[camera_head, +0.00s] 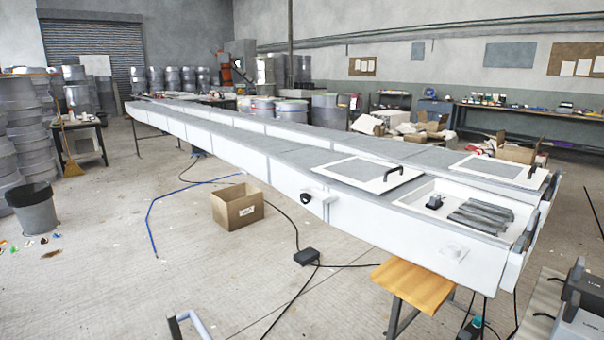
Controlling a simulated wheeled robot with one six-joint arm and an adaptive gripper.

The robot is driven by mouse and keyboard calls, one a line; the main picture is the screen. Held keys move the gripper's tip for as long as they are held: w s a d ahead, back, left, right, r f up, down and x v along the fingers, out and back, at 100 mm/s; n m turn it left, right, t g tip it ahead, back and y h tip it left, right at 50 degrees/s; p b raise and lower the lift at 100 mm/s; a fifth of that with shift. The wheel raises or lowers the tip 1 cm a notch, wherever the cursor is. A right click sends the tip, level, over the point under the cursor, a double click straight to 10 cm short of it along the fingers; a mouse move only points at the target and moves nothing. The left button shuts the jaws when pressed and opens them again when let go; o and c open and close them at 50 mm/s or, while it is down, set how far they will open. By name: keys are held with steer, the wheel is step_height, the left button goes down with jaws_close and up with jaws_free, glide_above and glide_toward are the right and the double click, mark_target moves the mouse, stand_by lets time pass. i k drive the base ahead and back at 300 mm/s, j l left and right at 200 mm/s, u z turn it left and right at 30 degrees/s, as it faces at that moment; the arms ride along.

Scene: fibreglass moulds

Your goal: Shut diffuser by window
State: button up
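No window shows, and I cannot tell which thing is the diffuser. A long white mould (250,155) runs from the near right to the far left. On its near end, one framed grey panel with a black handle (365,172) lies flat on top. A second such panel (500,170) lies to its right. In front of them is an open recess (475,212). It holds a small black device (435,202) and several dark grey bars (482,216). A small white box with a dark round face (318,198) sits on the mould's side. My gripper is not in view.
A wooden-topped stool (415,285) stands under the near end. A cardboard box (238,206), a black floor box (306,257), cables and a blue hose (150,222) lie on the floor. A grey bin (34,209) stands left. Dark equipment (575,300) is at bottom right. The left foreground floor is mostly clear.

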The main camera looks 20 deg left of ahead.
mark_target(371, 175)
steer(key=u, duration=0.45)
steer(key=i+j+z, duration=0.3)
steer(key=i+j, duration=0.35)
steer(key=i, duration=0.1)
